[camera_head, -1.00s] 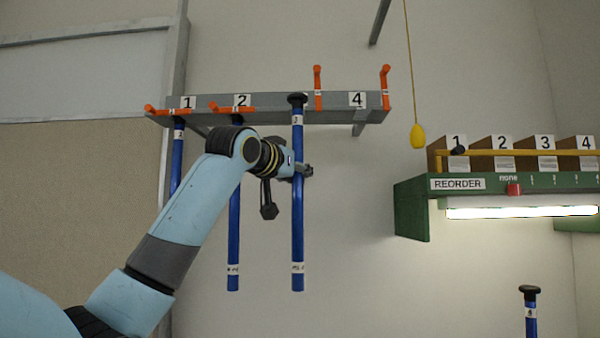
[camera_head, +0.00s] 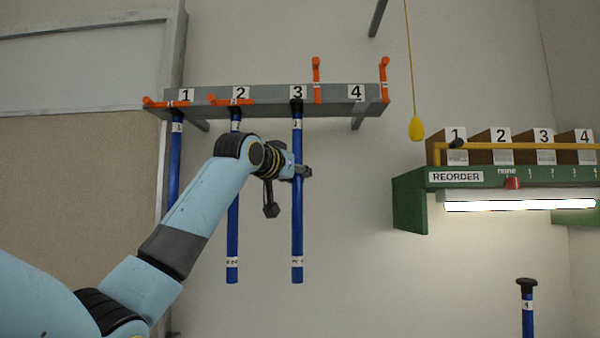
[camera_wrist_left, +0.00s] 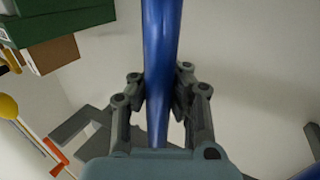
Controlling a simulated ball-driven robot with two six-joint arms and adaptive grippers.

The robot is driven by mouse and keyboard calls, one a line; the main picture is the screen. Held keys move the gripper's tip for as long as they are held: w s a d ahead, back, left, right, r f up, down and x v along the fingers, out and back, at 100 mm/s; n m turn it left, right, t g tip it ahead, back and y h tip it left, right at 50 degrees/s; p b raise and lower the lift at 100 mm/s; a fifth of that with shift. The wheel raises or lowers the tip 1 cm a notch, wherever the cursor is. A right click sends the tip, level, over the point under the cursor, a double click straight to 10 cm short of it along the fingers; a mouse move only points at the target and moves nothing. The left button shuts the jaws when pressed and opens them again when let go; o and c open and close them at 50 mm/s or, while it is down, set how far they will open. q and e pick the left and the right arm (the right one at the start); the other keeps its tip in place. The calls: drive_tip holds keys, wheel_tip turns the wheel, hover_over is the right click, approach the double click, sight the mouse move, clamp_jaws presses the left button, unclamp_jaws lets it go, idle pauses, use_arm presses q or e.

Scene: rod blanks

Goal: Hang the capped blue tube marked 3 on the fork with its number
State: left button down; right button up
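The blue tube marked 3 (camera_head: 297,215) hangs upright with its black cap (camera_head: 296,105) just below the number 3 on the grey rail (camera_head: 270,97). My left gripper (camera_head: 304,172) is shut around its upper half. In the left wrist view the fingers (camera_wrist_left: 160,95) press the blue tube (camera_wrist_left: 161,45) from both sides. The orange latch (camera_head: 316,80) by number 3 stands upright. The fork under number 3 is hidden by cap and rail, so I cannot tell whether the cap rests on it. My right gripper is out of view.
Blue tubes hang at 1 (camera_head: 175,160) and 2 (camera_head: 233,240), with orange latches lying across. The latch at 4 (camera_head: 384,78) is upright. A tube marked 4 (camera_head: 527,310) stands lower right. A yellow pull knob (camera_head: 416,129) hangs beside the green reorder shelf (camera_head: 410,205).

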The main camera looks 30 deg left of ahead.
use_arm(q)
drive_tip(key=c, duration=1.4)
unclamp_jaws()
drive_tip(key=shift+o, duration=0.2)
drive_tip(key=shift+s, duration=0.1)
